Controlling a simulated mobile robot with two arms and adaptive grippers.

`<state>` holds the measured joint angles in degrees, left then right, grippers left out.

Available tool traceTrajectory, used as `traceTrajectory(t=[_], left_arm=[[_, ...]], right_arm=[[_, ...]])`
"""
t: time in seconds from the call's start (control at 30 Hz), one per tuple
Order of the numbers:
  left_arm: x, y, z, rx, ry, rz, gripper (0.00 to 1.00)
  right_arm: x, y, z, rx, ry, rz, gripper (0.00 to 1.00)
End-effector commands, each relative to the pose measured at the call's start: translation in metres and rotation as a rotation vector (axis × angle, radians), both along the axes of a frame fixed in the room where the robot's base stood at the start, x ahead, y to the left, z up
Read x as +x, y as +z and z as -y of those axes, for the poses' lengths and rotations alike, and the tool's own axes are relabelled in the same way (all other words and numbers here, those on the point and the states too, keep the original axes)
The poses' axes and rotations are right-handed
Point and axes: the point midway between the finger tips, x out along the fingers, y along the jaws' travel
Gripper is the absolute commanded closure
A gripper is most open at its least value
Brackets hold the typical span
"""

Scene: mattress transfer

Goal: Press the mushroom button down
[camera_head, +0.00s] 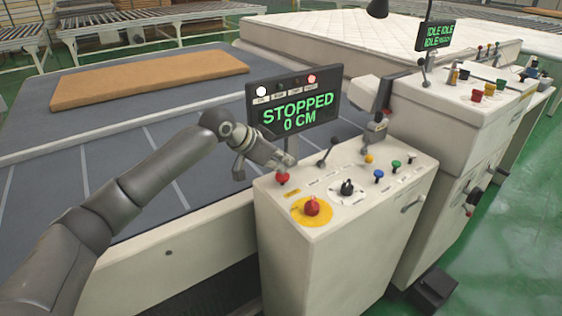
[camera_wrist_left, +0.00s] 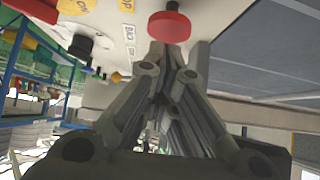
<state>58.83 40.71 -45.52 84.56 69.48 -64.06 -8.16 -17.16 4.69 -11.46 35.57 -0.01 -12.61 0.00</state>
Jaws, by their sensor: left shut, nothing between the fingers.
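A red mushroom-shaped button (camera_head: 282,177) stands at the near left corner of the control console's top. A second red mushroom knob (camera_head: 311,206) sits on a yellow disc nearer the front edge. My left gripper (camera_head: 288,162) is shut and empty, right over the first red button in the head view. In the left wrist view the closed fingertips (camera_wrist_left: 170,48) point at a red button (camera_wrist_left: 169,26) and overlap its lower edge. I cannot tell whether they touch it. My right gripper is not in view.
The console (camera_head: 345,250) also carries levers, a black knob (camera_head: 347,187) and blue, green and yellow buttons. A display (camera_head: 295,108) reading "STOPPED 0 CM" stands behind. A brown slab (camera_head: 150,80) lies on the grey conveyor bed, with a white mattress (camera_head: 330,45) beyond.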

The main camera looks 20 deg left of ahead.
Motion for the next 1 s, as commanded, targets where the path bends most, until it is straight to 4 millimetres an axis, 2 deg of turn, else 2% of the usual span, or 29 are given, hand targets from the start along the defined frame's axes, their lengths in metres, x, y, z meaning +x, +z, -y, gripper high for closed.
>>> traceTrajectory(t=[0.03,0.33,0.43,0.7,1.0], left_arm=[[0.0,0.01,0.001,-0.001,0.001,0.0,1.0],[0.001,0.038,0.007,-0.001,0.001,-0.001,1.0],[-0.01,0.046,-0.004,0.002,0.005,0.004,1.0],[-0.042,0.085,-0.028,0.002,0.004,0.002,1.0],[-0.054,0.102,-0.036,0.0,0.003,0.0,1.0]], right_arm=[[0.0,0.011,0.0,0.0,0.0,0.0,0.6],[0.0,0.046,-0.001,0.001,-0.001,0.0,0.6],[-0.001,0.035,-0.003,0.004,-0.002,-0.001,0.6],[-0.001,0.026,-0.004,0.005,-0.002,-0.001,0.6],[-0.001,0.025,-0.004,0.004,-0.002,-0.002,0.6]])
